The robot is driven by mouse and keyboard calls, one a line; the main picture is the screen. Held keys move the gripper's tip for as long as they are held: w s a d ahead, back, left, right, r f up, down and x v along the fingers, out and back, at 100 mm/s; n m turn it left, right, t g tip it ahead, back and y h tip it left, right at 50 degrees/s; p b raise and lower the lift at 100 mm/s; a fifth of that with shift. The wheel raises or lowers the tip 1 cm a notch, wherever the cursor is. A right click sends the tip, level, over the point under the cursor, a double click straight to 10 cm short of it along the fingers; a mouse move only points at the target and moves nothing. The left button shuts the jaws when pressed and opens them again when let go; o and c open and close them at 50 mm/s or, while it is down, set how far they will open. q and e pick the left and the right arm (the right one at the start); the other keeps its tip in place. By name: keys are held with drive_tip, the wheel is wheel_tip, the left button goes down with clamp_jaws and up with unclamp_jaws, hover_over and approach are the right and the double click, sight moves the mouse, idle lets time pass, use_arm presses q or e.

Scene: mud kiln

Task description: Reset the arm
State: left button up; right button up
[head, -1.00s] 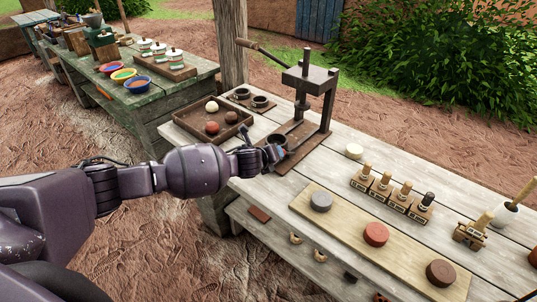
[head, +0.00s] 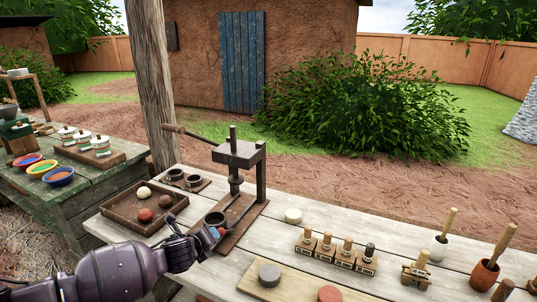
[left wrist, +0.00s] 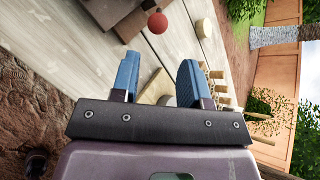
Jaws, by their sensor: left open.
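My left arm comes in from the lower left in the head view. Its gripper (head: 213,235) is at the near edge of the wooden table, beside the base of the dark press (head: 240,155). In the left wrist view the gripper (left wrist: 159,78) has its two blue fingers apart, with nothing held between them. A red ball (left wrist: 157,22) lies beyond the fingers, apart from them. In the head view a reddish ball (head: 222,232) shows close to the fingertips, by the dark round mould (head: 215,218). My right gripper is not in view.
A brown tray (head: 112,212) with several balls stands left of the press. Stamps (head: 345,248) and a board (head: 250,287) with clay discs are to the right. A wooden post (head: 152,80) rises behind. Another table (head: 75,200) with coloured bowls stands at left.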

use_arm(q)
drive_tip(key=d+r+n+t+h, duration=0.1)
drive_tip(key=d+r+n+h, duration=0.2)
drive_tip(key=d+r+n, duration=0.25)
drive_tip(key=s+d+n+t+h, duration=0.15)
drive_tip(key=s+d+n, duration=0.25)
drive_tip(key=s+n, duration=0.45)
drive_tip(key=s+a+f+n+g+y, duration=0.1)
drive_tip(key=s+a+f+n, duration=0.3)
drive_tip(key=s, duration=0.5)
drive_tip(key=s+a+f+n+y, duration=0.3)
drive_tip(key=s+a+f+n, duration=0.1)
drive_tip(key=s+f, duration=0.3)
drive_tip(key=s+a+f+n+g+y, duration=0.1)
drive_tip(key=s+a+f+n, duration=0.4)
drive_tip(key=s, duration=0.6)
drive_tip(key=shift+f+n+g+y, duration=0.35)
drive_tip(key=shift+f+n+y, duration=0.15)
drive_tip(key=shift+f+y, duration=0.15)
drive_tip(key=shift+a, duration=0.1)
